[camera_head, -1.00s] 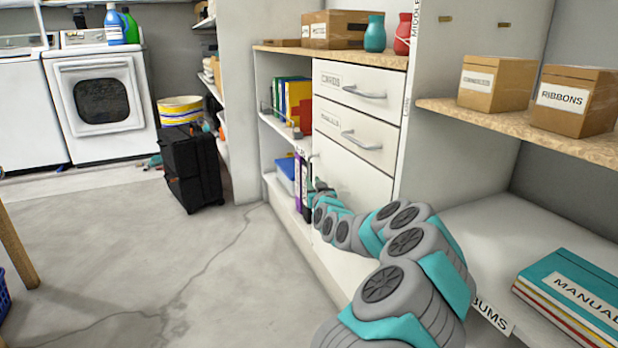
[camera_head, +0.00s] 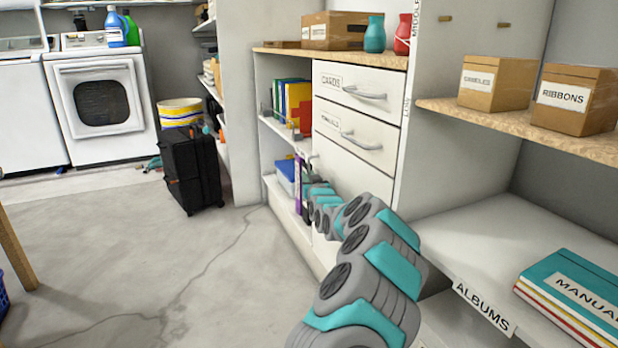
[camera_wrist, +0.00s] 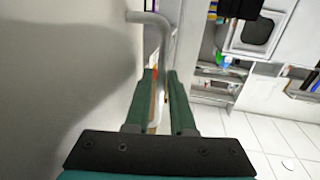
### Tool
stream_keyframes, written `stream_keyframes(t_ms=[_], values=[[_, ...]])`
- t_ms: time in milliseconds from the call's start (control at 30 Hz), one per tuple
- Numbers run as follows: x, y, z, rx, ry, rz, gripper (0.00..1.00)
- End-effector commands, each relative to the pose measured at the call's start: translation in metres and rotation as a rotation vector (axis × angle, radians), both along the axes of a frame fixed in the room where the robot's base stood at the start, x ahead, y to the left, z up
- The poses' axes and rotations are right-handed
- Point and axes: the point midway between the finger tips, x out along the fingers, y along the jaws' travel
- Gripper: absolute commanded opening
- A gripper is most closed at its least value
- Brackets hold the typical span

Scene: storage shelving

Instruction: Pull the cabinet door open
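The white cabinet door (camera_head: 352,178) is below two drawers and looks flush with the cabinet front. In the wrist view, the pale door surface (camera_wrist: 60,90) fills the left side, and a grey bent bar handle (camera_wrist: 150,18) stands out from it. My gripper (camera_wrist: 160,74) has dark green fingers on both sides of the bar's long part. The gap between them is narrow, and I cannot tell if both fingers press on the bar. In the head view, my arm reaches along the cabinet front and hides the gripper and part of the door.
Two drawers (camera_head: 352,82) with bar handles are above the door. An open shelf with binders (camera_head: 298,182) is left of it. A shelf with boxes (camera_head: 563,95) and a Manuals stack (camera_head: 570,295) are right. The floor (camera_head: 140,250) left of the cabinet is clear up to a black suitcase (camera_head: 190,168).

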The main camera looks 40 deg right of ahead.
Motion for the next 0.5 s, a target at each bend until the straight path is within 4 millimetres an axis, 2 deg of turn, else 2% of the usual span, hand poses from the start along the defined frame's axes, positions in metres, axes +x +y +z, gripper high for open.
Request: stream_keyframes(t_ms=[33, 167, 500], values=[[0.0000, -0.0001, 0.0000, 0.000, 0.000, 0.000, 0.15], [-0.0002, -0.0001, 0.0000, 0.000, 0.000, 0.000, 0.01], [-0.0002, -0.0001, -0.0003, 0.000, 0.000, 0.000, 0.00]])
